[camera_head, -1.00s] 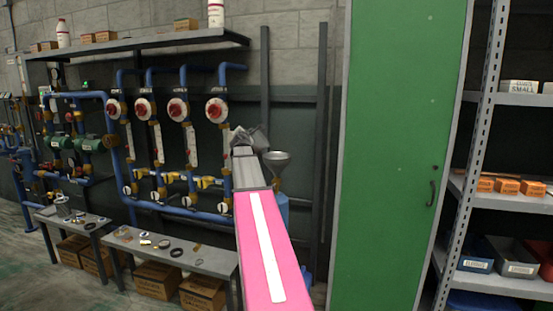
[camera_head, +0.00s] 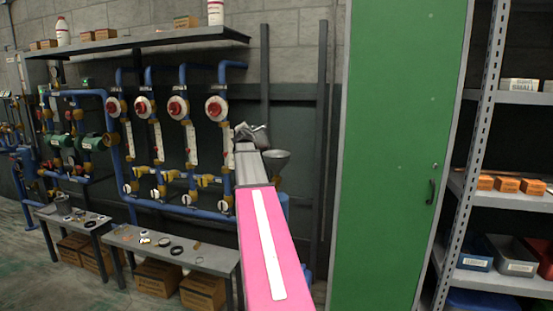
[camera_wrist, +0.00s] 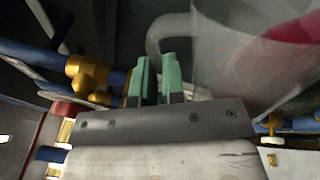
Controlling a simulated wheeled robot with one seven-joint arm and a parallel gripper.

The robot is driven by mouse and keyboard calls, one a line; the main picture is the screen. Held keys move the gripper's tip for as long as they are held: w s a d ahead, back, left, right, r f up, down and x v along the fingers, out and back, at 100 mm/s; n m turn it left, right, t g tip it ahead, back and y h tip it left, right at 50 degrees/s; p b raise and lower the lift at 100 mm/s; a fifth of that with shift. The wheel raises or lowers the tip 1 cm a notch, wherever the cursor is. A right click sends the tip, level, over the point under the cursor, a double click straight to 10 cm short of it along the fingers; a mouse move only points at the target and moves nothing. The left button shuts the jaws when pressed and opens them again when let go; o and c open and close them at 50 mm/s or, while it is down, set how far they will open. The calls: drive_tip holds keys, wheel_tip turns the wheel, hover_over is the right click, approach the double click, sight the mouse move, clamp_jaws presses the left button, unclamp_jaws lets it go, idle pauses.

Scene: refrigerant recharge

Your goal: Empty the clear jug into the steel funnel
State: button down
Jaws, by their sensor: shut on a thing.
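The clear jug (camera_wrist: 222,50) fills the upper right of the wrist view. A reddish-pink liquid (camera_wrist: 297,42) shows inside it toward the right edge, and the jug looks tilted. My gripper (camera_wrist: 152,80) has green fingers, shut on the jug's handle at its left. In the head view my gripper (camera_head: 254,136) is at the end of my pink arm, and I cannot make out the jug there. The steel funnel (camera_head: 277,156) stands just right of and a little below my gripper in the picture, partly behind my arm. The inside of the funnel is hard to see.
Blue pipes with red-and-white gauges (camera_head: 177,108) and yellow valves stand left of my arm. A low grey bench (camera_head: 172,250) holds small parts. A green cabinet (camera_head: 385,150) and a shelf rack (camera_head: 510,190) stand on the right.

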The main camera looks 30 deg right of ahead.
sight(257, 128)
drive_tip(key=shift+s+d, duration=0.1)
drive_tip(key=shift+d, duration=0.05)
drive_tip(key=shift+s+d+r+m, duration=0.15)
drive_tip(key=shift+r+m, duration=0.1)
drive_tip(key=shift+m, duration=0.15)
drive_tip(key=shift+s+d+r+m+p, duration=0.2)
drive_tip(key=shift+d+r+m+p, duration=0.25)
drive_tip(key=shift+m+p, duration=0.4)
idle(0.4)
drive_tip(key=shift+s+d+p, duration=0.2)
drive_tip(key=shift+d+p, duration=0.05)
drive_tip(key=shift+p, duration=0.05)
drive_tip(key=shift+s+d+m+p, duration=0.3)
drive_tip(key=shift+s+d+m, duration=0.1)
drive_tip(key=shift+d, duration=0.1)
drive_tip(key=shift+s+d+m+p, duration=0.25)
drive_tip(key=shift+d+m, duration=0.1)
drive_tip(key=shift+d, duration=0.15)
drive_tip(key=shift+s+d+r+m+h+p, duration=0.15)
drive_tip(key=shift+s+d+r+m+p, duration=0.1)
drive_tip(key=shift+d+m+p, duration=0.2)
drive_tip(key=shift+s+d+r+m+h+p, duration=0.15)
drive_tip(key=shift+s+d+r+m+p, duration=0.1)
drive_tip(key=shift+d+m+p, duration=0.15)
idle(0.6)
drive_tip(key=shift+s+d+m, duration=0.15)
drive_tip(key=shift+d+m, duration=0.05)
drive_tip(key=shift+m, duration=0.15)
